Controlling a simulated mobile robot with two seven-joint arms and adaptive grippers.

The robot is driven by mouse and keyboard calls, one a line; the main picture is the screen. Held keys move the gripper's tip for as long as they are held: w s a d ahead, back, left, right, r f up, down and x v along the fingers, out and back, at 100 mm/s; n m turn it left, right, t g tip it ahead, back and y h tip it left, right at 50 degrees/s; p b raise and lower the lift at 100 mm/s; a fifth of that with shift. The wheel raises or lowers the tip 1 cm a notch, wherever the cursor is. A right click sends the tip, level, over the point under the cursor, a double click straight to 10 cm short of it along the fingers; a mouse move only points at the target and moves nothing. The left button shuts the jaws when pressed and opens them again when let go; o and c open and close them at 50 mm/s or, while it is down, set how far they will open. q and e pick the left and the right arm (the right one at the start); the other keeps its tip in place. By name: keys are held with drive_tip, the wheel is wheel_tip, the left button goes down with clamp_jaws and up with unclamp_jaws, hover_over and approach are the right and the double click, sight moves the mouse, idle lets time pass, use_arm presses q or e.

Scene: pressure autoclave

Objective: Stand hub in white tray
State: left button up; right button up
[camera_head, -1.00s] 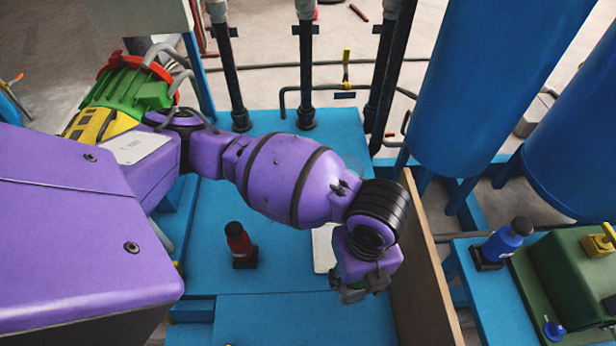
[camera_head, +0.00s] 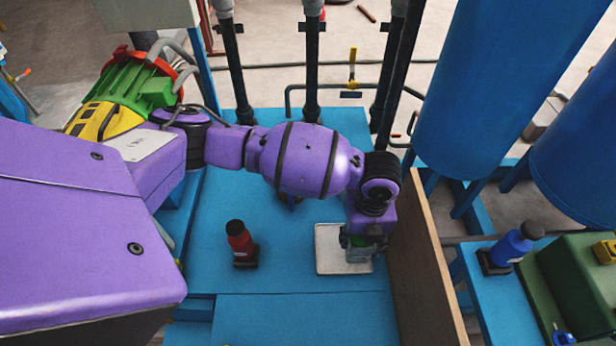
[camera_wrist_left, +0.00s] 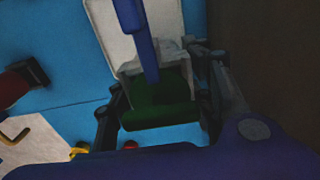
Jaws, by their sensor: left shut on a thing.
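The white tray (camera_head: 328,248) lies flat on the blue table, and its upper part also shows in the left wrist view (camera_wrist_left: 106,20). My left gripper (camera_head: 362,246) points down over the tray's right part. It is shut on a grey and green piece, which I take to be the hub (camera_wrist_left: 155,108). The fingers stand on both sides of the hub in the left wrist view. In the head view the hub (camera_head: 358,254) is partly hidden by the gripper. I cannot tell whether it touches the tray. My right gripper is not in view.
A red bottle with a black cap (camera_head: 240,243) stands left of the tray. A brown upright panel (camera_head: 425,265) rises close to the tray's right side. A blue bottle (camera_head: 507,247) and a green box (camera_head: 580,280) stand beyond it.

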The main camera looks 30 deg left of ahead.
use_arm(q)
drive_tip(key=shift+w+f, duration=0.25)
drive_tip(key=shift+w, duration=0.2)
drive_tip(key=shift+w+f, duration=0.2)
drive_tip(key=shift+f, duration=1.5)
drive_tip(key=shift+f, duration=0.2)
drive_tip(key=o, duration=1.5)
drive_tip(key=shift+o, duration=0.2)
wheel_tip(320, 180, up, 12)
drive_tip(key=shift+f+p, duration=0.15)
drive_tip(key=shift+p, duration=0.25)
drive_tip(key=shift+s+r, duration=0.1)
drive_tip(key=shift+r, duration=0.25)
